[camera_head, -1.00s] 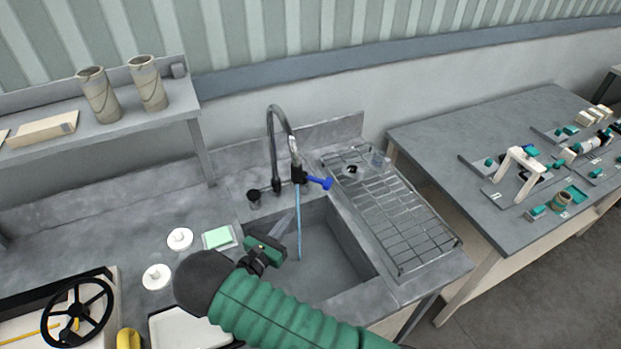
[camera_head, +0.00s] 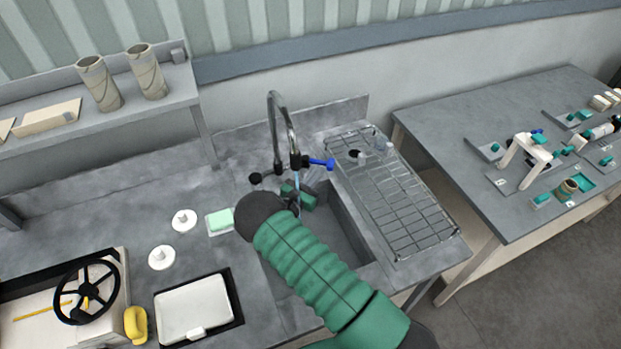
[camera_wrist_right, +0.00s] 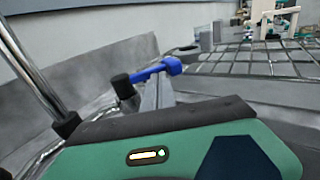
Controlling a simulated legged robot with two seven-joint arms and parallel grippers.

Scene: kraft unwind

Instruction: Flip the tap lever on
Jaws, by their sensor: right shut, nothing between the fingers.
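The tap (camera_head: 277,130) is a tall curved metal spout at the back of the sink. Its blue lever (camera_head: 322,164) sticks out to the right from a black fitting. The lever also shows in the wrist view (camera_wrist_right: 158,70), pointing right. My right gripper (camera_head: 314,178) is shut and empty. Its grey fingers are just below the lever in the head view, and rise close to it in the wrist view (camera_wrist_right: 155,96). I cannot tell whether they touch. My right forearm and hand hide part of the sink and most of the area under the spout. My left gripper is not in view.
A wire drying rack (camera_head: 400,205) stands right of the sink (camera_head: 340,240), with small containers at its back. A green sponge (camera_head: 220,219), white knobs (camera_head: 184,220) and a white tray (camera_head: 194,308) lie left. A table with several parts (camera_head: 460,115) is further right.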

